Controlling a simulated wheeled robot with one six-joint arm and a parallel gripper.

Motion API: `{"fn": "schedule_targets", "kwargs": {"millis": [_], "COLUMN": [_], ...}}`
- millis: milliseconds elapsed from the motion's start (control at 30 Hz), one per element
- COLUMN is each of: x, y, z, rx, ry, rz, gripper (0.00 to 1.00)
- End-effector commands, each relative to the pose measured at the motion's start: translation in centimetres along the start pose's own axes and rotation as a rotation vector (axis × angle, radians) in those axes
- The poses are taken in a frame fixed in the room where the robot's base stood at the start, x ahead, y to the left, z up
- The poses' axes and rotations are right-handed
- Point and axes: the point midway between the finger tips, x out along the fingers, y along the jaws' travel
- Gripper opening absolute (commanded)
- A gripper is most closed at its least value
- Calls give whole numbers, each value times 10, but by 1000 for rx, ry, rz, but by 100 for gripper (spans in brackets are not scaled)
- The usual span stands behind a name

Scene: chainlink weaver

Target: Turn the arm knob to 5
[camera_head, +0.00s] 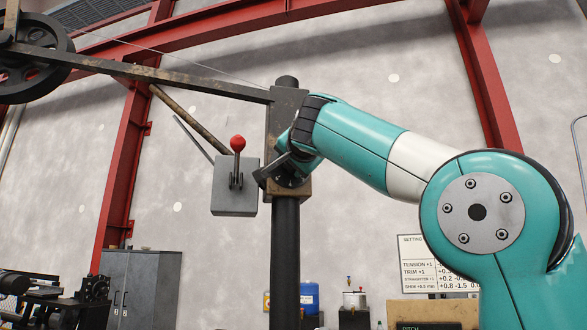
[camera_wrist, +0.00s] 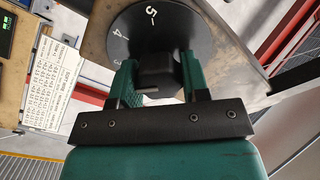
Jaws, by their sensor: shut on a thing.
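The arm knob (camera_wrist: 158,68) is a dark block in the middle of a round black dial (camera_wrist: 186,28) in the wrist view. The numbers 5, 4 and 3 show on the dial, with 5 near its top and 3 at the left. My gripper (camera_wrist: 160,78) has its green fingers on both sides of the knob and is shut on it. I cannot tell which number the knob points to. In the head view, my gripper (camera_head: 276,172) is at the brown block (camera_head: 289,105) on the dark post. The knob is hidden there by my gripper and wrist.
A grey box (camera_head: 234,197) with a red-balled lever (camera_head: 238,144) hangs close left of my gripper. A long beam (camera_head: 160,75) runs from the block to a black wheel (camera_head: 32,62). A settings chart (camera_wrist: 62,75) shows at left in the wrist view.

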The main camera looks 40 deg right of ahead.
Motion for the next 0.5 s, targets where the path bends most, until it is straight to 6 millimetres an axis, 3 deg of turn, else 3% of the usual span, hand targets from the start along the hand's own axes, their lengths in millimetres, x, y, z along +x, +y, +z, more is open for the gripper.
{"fn": "schedule_targets", "kwargs": {"millis": [500], "x": [0], "y": [3], "z": [2], "rx": [491], "ry": [1], "rz": [-1], "gripper": [19]}}
